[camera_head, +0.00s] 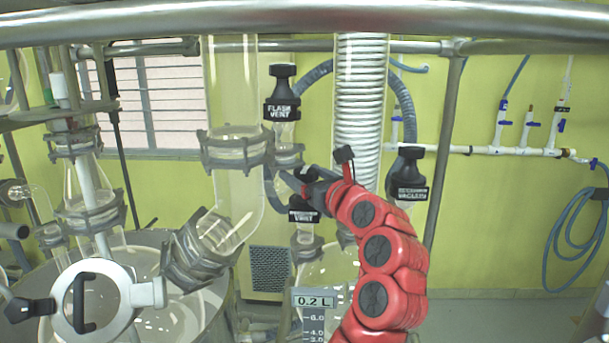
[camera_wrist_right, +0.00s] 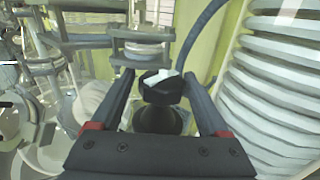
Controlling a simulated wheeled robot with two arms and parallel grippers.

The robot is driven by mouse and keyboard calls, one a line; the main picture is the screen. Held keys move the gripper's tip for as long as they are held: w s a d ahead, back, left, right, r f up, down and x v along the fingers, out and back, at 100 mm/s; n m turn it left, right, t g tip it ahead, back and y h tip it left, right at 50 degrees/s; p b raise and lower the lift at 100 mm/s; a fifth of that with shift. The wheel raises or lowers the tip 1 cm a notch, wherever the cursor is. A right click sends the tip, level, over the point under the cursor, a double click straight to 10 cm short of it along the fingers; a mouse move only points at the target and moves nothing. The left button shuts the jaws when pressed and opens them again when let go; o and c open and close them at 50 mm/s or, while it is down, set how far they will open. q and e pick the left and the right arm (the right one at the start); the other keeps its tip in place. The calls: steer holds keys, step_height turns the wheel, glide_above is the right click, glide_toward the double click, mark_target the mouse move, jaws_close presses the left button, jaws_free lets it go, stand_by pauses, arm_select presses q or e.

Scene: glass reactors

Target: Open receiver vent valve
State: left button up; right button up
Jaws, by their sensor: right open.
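The receiver vent valve (camera_head: 303,214) is a black knob with a label, partly legible as "VENT", low in the middle of the glasswork. My red right arm reaches it from the right, and my right gripper (camera_head: 308,182) is at its top, covering part of it. In the right wrist view the black knob (camera_wrist_right: 160,90), with a pale mark on top, sits between the two open fingers (camera_wrist_right: 157,80). I cannot tell whether either finger touches it. My left gripper is not in view.
A "FLASK VENT" valve (camera_head: 282,105) stands above, and a "VACUUM" valve (camera_head: 409,183) is to the right. A glass column (camera_head: 232,90) and a coiled condenser (camera_head: 360,110) flank the gripper closely. A metal rail (camera_head: 300,18) crosses the top.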

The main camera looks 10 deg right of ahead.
steer(key=h+b, duration=0.1)
steer(key=m+h+b, duration=0.1)
steer(key=b, duration=0.1)
steer(key=shift+a+f+m+t+h, duration=0.1)
steer(key=shift+f+m+t+h, duration=0.2)
steer(key=shift+f+h, duration=0.1)
steer(key=shift+r+m+h+b, duration=0.2)
steer(key=shift+m+h+b, duration=0.3)
steer(key=shift+h+b, duration=0.1)
steer(key=shift+m+h, duration=0.5)
steer(key=shift+h, duration=0.5)
steer(key=shift+a+r+m+h, duration=0.1)
steer(key=shift+r+m+h, duration=0.1)
steer(key=shift+m+h, duration=0.55)
steer(key=h, duration=0.1)
steer(key=m+h+p, duration=0.2)
steer(key=shift+r+h, duration=0.25)
steer(key=shift+h, duration=0.1)
steer(key=shift+d+f+m+g+h+p, duration=0.2)
steer(key=shift+m+g+h+p, duration=0.15)
steer(key=shift+m+g+h, duration=0.45)
steer(key=shift+d, duration=0.1)
